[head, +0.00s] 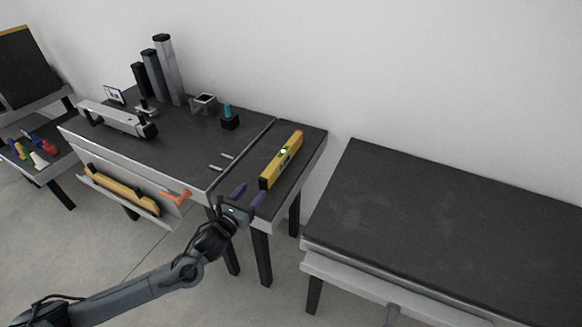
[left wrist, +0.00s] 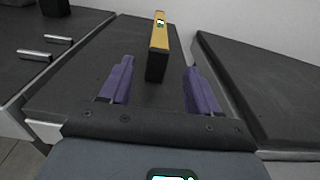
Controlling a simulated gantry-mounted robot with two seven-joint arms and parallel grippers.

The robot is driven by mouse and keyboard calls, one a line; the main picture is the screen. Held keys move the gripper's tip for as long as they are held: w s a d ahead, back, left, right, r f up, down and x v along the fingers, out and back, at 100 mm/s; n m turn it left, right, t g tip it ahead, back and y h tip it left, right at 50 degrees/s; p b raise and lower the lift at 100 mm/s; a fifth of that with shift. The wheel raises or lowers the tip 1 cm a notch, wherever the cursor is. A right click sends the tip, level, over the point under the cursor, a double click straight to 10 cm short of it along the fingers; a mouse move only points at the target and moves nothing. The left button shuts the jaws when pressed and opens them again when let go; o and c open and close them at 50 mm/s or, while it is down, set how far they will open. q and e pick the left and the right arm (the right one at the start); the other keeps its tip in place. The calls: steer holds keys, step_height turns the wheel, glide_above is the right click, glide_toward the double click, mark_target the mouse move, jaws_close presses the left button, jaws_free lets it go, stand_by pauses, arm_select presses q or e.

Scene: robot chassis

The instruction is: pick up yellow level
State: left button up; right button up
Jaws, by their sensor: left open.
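My left gripper (head: 247,193) is open at the front edge of that table, just short of the level's near end. In the left wrist view the level (left wrist: 159,45) lies ahead, roughly between the purple fingers of the gripper (left wrist: 155,85), and nothing is held. A second yellow level-like object (head: 125,192) lies in the tray under the workbench's front. My right gripper is not in view.
The workbench (head: 185,140) holds grey columns, a long grey tool and two small metal rods (head: 222,162). An orange clamp-like item (head: 176,195) sits at the front tray. A dark, bare table (head: 440,210) stands to the right, across a gap.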

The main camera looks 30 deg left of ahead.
mark_target(268, 171)
arm_select(q)
steer(key=shift+s+a+f+b, duration=0.2)
steer(key=shift+a+f+b, duration=0.25)
steer(key=shift+f+b, duration=0.4)
steer(key=shift+w, duration=0.35)
steer(key=w+b, duration=0.1)
steer(key=w, duration=0.3)
steer(key=shift+w+a+r+b, duration=0.15)
steer(key=shift+r+b, duration=0.05)
steer(key=shift+b, duration=0.2)
steer(key=shift+w+a, duration=0.1)
steer(key=shift+w, duration=0.7)
steer(key=shift+w+b, duration=0.5)
steer(key=shift+b, duration=0.05)
steer(key=w+b, duration=0.1)
steer(key=w, duration=0.2)
steer(key=shift+r, duration=0.2)
steer(key=shift+w+a+r+b, duration=0.15)
steer(key=shift+w+b, duration=0.15)
steer(key=shift+w, duration=0.3)
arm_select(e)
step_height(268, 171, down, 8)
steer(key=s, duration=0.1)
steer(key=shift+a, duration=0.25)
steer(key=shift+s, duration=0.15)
